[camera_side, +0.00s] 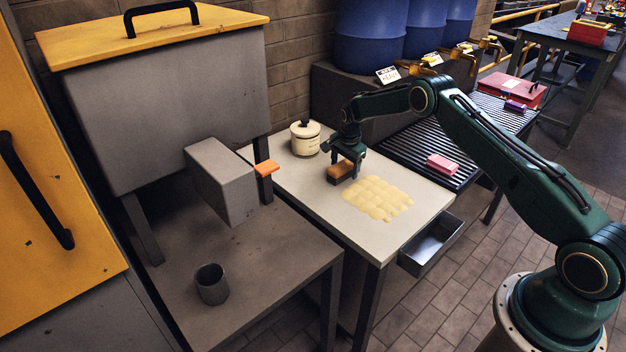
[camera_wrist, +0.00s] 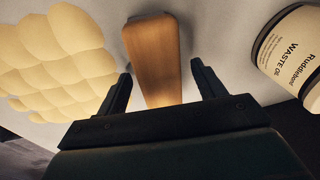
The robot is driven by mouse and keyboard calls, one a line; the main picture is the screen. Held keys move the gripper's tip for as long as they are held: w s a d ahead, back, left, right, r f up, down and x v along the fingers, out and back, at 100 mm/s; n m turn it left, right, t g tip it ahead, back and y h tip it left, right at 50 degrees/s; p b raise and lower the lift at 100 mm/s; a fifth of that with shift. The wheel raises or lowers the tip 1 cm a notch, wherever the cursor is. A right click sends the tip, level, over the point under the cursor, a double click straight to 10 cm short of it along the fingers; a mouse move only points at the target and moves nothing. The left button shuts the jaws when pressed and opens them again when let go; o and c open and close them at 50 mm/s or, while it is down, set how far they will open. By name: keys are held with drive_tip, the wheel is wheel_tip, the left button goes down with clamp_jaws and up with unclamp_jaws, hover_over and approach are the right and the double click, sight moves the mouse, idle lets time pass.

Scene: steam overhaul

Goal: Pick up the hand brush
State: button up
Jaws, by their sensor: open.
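The hand brush (camera_side: 340,172) lies on the pale table, a small block with a brown wooden top. In the wrist view its wooden back (camera_wrist: 152,58) runs between the two fingers, with bare gaps on both sides. My gripper (camera_side: 346,166) is open and points down over the brush. In the wrist view my gripper (camera_wrist: 162,88) has one dark finger on each side of the wood, and neither appears to touch it. The brush's underside is hidden in both views.
A cream waste oil jar (camera_side: 305,140) stands close behind the brush; it also shows in the wrist view (camera_wrist: 288,48). A yellowish lumpy patch (camera_side: 377,198) covers the table in front. An open drawer (camera_side: 432,245) juts from the table. A pink block (camera_side: 442,164) lies on the ribbed surface.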

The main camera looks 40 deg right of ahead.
sight(345, 163)
drive_tip(key=c, duration=1.2)
drive_tip(key=shift+o, duration=0.2)
drive_tip(key=shift+r, duration=0.1)
drive_tip(key=shift+r, duration=0.2)
drive_tip(key=shift+c, duration=0.5)
wheel_tip(345, 163, up, 20)
drive_tip(key=shift+f, duration=0.25)
drive_tip(key=o, duration=0.5)
drive_tip(key=shift+c, duration=1.2)
